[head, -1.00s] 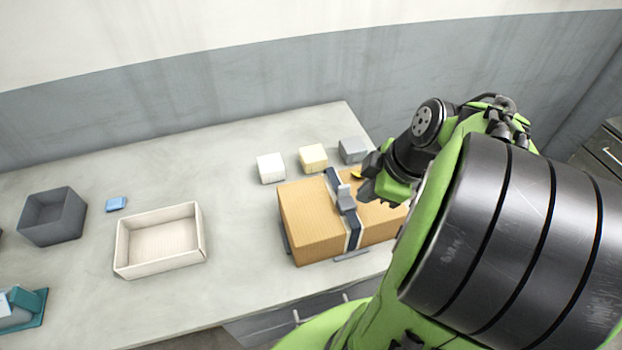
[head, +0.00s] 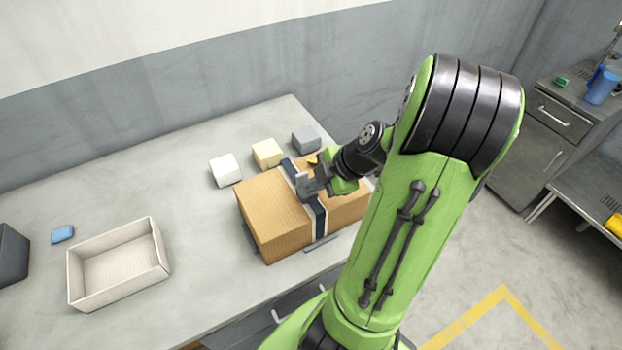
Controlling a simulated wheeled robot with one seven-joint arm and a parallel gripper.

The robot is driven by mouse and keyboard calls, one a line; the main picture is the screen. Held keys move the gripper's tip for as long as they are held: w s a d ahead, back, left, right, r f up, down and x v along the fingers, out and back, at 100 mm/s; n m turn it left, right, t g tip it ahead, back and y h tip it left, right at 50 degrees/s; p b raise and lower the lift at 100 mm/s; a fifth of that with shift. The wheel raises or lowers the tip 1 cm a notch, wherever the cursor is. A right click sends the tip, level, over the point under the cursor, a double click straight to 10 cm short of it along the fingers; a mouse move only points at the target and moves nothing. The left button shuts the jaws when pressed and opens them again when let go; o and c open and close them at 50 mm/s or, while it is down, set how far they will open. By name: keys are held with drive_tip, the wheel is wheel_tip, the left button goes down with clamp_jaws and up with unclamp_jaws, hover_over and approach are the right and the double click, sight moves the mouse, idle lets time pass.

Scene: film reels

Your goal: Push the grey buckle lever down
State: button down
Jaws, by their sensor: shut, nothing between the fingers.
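A brown cardboard box (head: 268,218) sits on the table with a dark and white strap (head: 318,218) running over its top. The grey buckle lever (head: 301,180) is on the strap at the box top and appears to stand raised. My gripper (head: 308,191) is shut and empty, right beside the lever on its right. The gripper's dark fingers overlap the buckle in this view, so I cannot tell whether they touch it. Part of the buckle and the right part of the box are hidden behind my gripper and arm.
White (head: 225,170), pale yellow (head: 267,153) and grey (head: 306,140) blocks stand behind the box. An open cream tray (head: 120,268), a blue block (head: 63,234) and a dark grey bin (head: 12,256) are to the left. The table between tray and box is clear.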

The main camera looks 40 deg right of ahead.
drive_tip(key=shift+w+d, duration=0.2)
drive_tip(key=shift+w, duration=0.35)
drive_tip(key=shift+w+d, duration=0.15)
drive_tip(key=shift+w, duration=0.4)
